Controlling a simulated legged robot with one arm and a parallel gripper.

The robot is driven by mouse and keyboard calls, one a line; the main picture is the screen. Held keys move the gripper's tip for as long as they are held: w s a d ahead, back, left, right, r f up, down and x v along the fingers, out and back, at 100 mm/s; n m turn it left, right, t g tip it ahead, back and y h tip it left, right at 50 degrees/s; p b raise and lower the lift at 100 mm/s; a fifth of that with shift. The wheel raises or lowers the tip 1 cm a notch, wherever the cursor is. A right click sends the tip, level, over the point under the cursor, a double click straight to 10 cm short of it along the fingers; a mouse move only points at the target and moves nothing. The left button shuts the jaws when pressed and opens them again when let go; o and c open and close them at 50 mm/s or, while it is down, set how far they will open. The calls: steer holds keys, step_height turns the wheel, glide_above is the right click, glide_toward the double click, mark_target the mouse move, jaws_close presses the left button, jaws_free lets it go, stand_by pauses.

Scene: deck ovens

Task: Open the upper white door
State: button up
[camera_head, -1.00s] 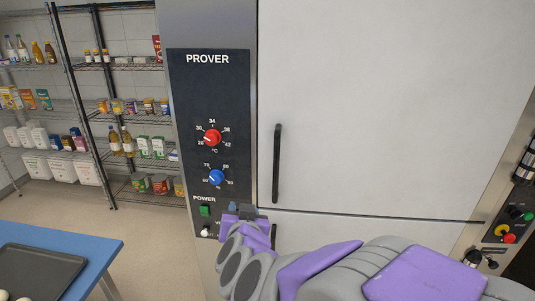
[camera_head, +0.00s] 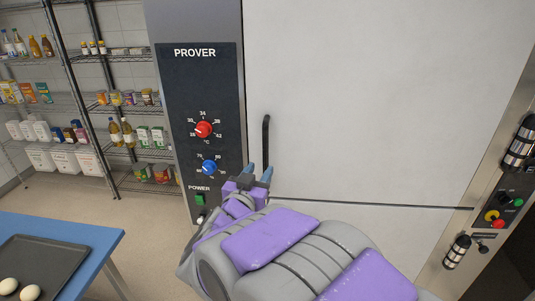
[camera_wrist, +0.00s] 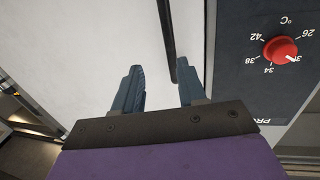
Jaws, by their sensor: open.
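The upper white door (camera_head: 385,100) fills the right of the head view and looks shut. Its black vertical handle (camera_head: 266,135) stands near its left edge; the lower part is hidden behind my gripper. My gripper (camera_head: 259,168) is open at the handle's lower part, its blue-grey fingers pointing toward the door. In the wrist view, the handle (camera_wrist: 167,40) runs down from the top and its end shows between the fingers of my gripper (camera_wrist: 158,66), close to the right finger. I cannot tell whether they touch.
The prover control panel (camera_head: 203,100) with red and blue knobs is left of the door. Another door (camera_head: 345,225) lies below the seam. A blue table (camera_head: 85,240) with a dark tray is at lower left. Switches (camera_head: 495,215) are at right. Floor shows between table and prover.

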mark_target(264, 153)
steer(key=x, duration=0.4)
steer(key=b+x, duration=0.1)
steer(key=x, duration=0.2)
steer(key=a+x, duration=0.1)
steer(key=x, duration=0.3)
steer(key=shift+w+d+f+b, duration=0.15)
steer(key=shift+w+f+b, duration=0.2)
steer(key=shift+w, duration=0.1)
steer(key=shift+s+d+r, duration=0.1)
steer(key=shift+d+r, duration=0.1)
steer(key=shift+d, duration=0.1)
steer(key=shift+s+a+r, duration=0.1)
steer(key=shift+s, duration=0.1)
steer(key=shift+a, duration=0.85)
steer(key=shift+c, duration=1.4)
steer(key=shift+a, duration=0.1)
steer(key=shift+c, duration=0.7)
steer(key=shift+s+d, duration=0.1)
steer(key=shift+d, duration=0.35)
steer(key=shift+c, duration=1.4)
jaws_close()
steer(key=shift+a, duration=0.1)
